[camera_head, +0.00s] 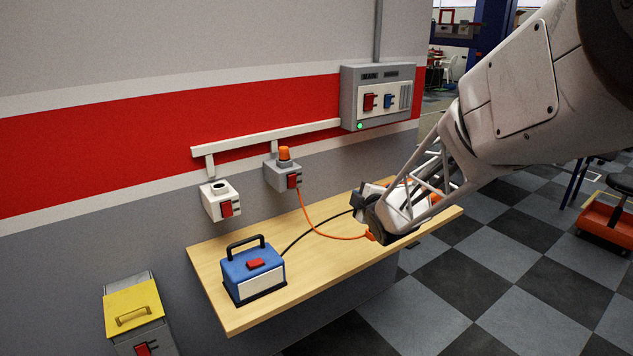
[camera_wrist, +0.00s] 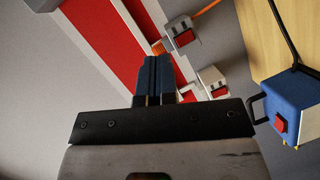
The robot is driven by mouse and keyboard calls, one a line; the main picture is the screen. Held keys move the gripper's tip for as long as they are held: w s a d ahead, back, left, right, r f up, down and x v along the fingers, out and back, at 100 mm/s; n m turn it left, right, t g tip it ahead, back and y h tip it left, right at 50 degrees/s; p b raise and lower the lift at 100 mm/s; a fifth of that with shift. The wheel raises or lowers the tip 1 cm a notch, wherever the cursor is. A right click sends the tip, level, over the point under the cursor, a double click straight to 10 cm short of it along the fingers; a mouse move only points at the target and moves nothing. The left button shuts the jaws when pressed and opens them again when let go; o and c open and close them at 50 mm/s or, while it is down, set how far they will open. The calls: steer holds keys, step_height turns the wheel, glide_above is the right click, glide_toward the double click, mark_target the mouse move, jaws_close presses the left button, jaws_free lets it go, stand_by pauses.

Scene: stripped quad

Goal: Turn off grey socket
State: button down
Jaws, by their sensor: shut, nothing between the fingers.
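The grey socket (camera_head: 272,178) is a box on the wall with an orange lamp (camera_head: 284,154) on top and a red switch on its front right. An orange cable runs from it. In the wrist view the grey socket (camera_wrist: 176,26) is just beyond the fingertips, up and to the right, and its lamp is partly behind them. My gripper (camera_head: 362,192) is over the table, to the right of the socket and apart from it. In the wrist view its fingers (camera_wrist: 155,62) are together and empty. The switch position is too small to tell.
A white socket (camera_head: 214,206) with a red switch is left of the grey one. A blue box (camera_head: 254,270) with a handle stands on the wooden table (camera_head: 225,316). A grey panel (camera_head: 352,98) is higher right, and a yellow-lidded box (camera_head: 130,297) lower left. Cables cross the table.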

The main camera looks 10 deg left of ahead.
mark_target(292, 178)
steer(key=w+a+f+n+y, duration=0.3)
steer(key=a+f+n+y, duration=0.3)
steer(key=a, duration=0.5)
steer(key=shift+w+n+y, duration=0.2)
steer(key=shift+n+y, duration=0.1)
steer(key=shift+n, duration=0.3)
steer(key=shift+w+a, duration=0.1)
steer(key=x, duration=1.3)
steer(key=shift+f, duration=0.25)
steer(key=shift+w+a+r, duration=0.1)
steer(key=shift+w+a, duration=0.1)
steer(key=shift+a, duration=0.1)
steer(key=shift+w+a, duration=0.15)
